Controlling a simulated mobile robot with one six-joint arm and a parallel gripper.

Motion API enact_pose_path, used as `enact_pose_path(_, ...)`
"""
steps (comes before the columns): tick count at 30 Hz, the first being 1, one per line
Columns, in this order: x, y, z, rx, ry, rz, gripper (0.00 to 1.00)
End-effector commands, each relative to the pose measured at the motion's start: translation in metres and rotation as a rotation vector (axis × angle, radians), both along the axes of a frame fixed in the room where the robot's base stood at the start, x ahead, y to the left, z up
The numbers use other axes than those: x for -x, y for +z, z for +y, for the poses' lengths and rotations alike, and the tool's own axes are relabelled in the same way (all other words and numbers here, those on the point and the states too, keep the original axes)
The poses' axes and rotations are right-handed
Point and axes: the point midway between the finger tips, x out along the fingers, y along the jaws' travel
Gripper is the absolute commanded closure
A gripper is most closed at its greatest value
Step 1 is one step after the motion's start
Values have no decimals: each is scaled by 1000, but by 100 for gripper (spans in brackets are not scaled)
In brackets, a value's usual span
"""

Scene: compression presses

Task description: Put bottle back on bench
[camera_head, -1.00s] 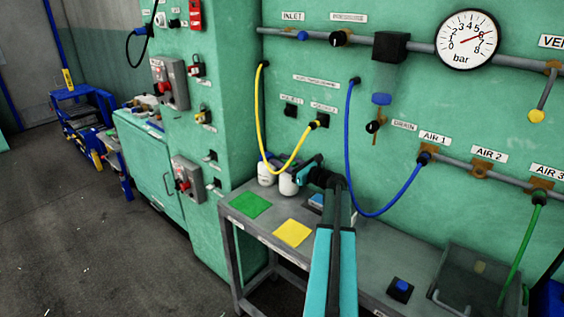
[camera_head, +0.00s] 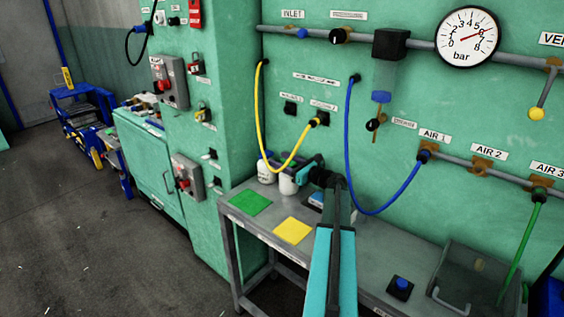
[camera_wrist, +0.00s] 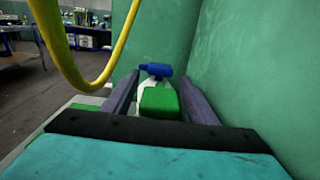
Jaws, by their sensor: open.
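A white bottle with a blue spray head and a green front (camera_wrist: 159,100) stands upright in the wrist view, between the two dark fingers of my gripper (camera_wrist: 158,92). The fingers are open, one on each side of it; I cannot tell whether they touch it. In the head view my gripper (camera_head: 305,174) is low over the back of the grey bench (camera_head: 368,252), beside two white containers, one nearer (camera_head: 288,184) and one farther left (camera_head: 265,172). My arm and gripper hide part of that area, and the bottle's base is hidden.
A green square (camera_head: 250,202) and a yellow square (camera_head: 292,231) lie on the bench. A yellow hose (camera_head: 262,120) hangs close to my gripper and crosses the wrist view. A blue hose (camera_head: 352,165) hangs at the right. The green wall closes the back.

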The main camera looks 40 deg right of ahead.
Motion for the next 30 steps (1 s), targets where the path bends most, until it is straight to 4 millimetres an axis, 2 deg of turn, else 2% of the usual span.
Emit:
enact_pose_path(7, 1, 4, 0, 0, 0, 0, 48)
enact_pose_path(14, 30, 1, -2, 1, -2, 0, 48)
enact_pose_path(24, 85, 1, -7, 0, -3, 0, 48)
enact_pose_path(30, 110, 1, -9, 1, -2, 0, 48)
